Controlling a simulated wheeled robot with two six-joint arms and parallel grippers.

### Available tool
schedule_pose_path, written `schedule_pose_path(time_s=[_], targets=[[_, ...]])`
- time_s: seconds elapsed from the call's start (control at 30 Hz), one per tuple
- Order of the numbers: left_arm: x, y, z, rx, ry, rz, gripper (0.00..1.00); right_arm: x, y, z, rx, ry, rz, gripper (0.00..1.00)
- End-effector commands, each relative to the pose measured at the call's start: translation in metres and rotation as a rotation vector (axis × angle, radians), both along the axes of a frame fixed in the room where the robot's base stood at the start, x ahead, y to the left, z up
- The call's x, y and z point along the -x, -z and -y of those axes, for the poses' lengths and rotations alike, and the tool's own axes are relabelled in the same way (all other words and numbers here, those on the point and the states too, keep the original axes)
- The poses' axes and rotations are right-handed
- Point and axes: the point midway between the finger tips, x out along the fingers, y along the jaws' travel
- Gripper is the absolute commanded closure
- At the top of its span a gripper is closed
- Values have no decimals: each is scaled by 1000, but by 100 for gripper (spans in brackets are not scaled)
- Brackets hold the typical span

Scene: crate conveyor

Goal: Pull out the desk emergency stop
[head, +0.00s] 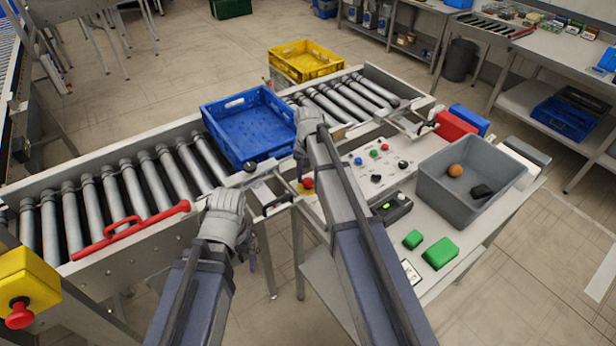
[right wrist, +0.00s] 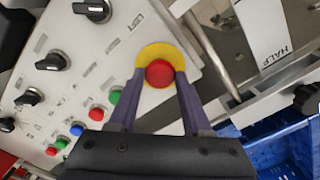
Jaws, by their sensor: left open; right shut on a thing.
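The desk emergency stop (head: 307,183) is a red mushroom button on a yellow base, at the left end of the white control panel (head: 366,160). In the right wrist view the red button (right wrist: 159,73) sits between the two purple fingers of my right gripper (right wrist: 160,82), with the yellow ring behind it. My right gripper (head: 303,172) is shut on this button; its arm hides part of the panel in the head view. My left gripper (head: 222,212) is open in front of the conveyor, away from the button; its fingertips are largely hidden.
A second red stop button (head: 20,314) on a yellow box is at the lower left. A grey bin (head: 440,170) and green blocks (head: 440,252) are on the desk right of my right arm.

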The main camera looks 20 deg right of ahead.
Motion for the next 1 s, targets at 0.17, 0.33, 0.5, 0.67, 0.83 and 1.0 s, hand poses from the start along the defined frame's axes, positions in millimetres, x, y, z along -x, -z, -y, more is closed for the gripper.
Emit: schedule_pose_path(time_s=[0.17,0.33,0.5,0.67,0.83,1.0], targets=[[0,0,0,0,0,0,10,0,0,0,0,0,0,98],[0,0,0,0,0,0,10,0,0,0,0,0,0,100],[0,0,0,0,0,0,10,0,0,0,0,0,0,100],[0,0,0,0,0,0,10,0,0,0,0,0,0,100],[0,0,0,0,0,0,10,0,0,0,0,0,0,100],[0,0,0,0,0,0,10,0,0,0,0,0,0,100]])
